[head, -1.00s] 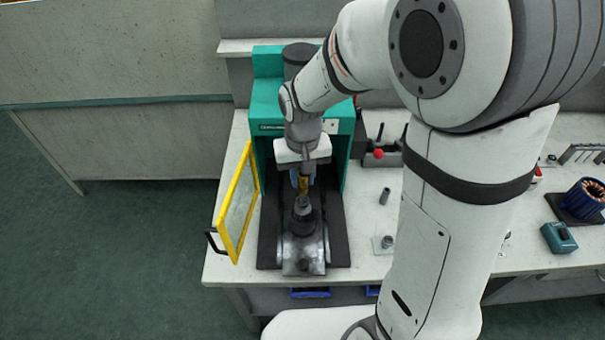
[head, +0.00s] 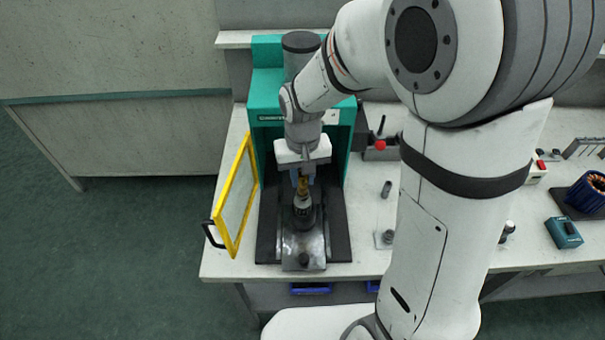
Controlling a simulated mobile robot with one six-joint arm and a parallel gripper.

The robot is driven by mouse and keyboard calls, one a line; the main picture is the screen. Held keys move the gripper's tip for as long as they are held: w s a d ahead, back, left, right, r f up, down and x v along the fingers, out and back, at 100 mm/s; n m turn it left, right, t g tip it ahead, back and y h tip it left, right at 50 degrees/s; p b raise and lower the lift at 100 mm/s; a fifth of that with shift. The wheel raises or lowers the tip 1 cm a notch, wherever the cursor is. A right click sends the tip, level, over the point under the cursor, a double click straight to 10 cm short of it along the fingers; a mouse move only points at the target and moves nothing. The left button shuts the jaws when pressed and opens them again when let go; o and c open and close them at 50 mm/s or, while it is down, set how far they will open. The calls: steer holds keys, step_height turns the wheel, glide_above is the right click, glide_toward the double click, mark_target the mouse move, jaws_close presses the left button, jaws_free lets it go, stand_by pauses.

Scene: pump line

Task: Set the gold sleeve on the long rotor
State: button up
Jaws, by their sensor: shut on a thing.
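My gripper (head: 303,178) is shut on the gold sleeve (head: 303,187), inside the open front of the green machine. The sleeve is small, and my fingers partly cover it. Directly below it, a grey rotor (head: 302,204) stands upright in a dark holder (head: 303,220) on a metal block. The sleeve's lower end is at the rotor's top in the head view. I cannot tell whether it touches or surrounds the rotor's tip.
The green machine (head: 268,98) has a yellow-framed door (head: 232,205) swung open at the left. Small grey parts (head: 386,189) stand on the bench to the right, near a red-knobbed device (head: 380,146). A teal box (head: 564,233) and a blue wound part (head: 590,192) are farther right.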

steer(key=shift+f, duration=0.35)
steer(key=shift+r, duration=0.1)
steer(key=o, duration=1.1)
steer(key=shift+r, duration=0.1)
steer(key=shift+r+p, duration=2.1)
steer(key=shift+r, duration=0.9)
steer(key=shift+d, duration=0.1)
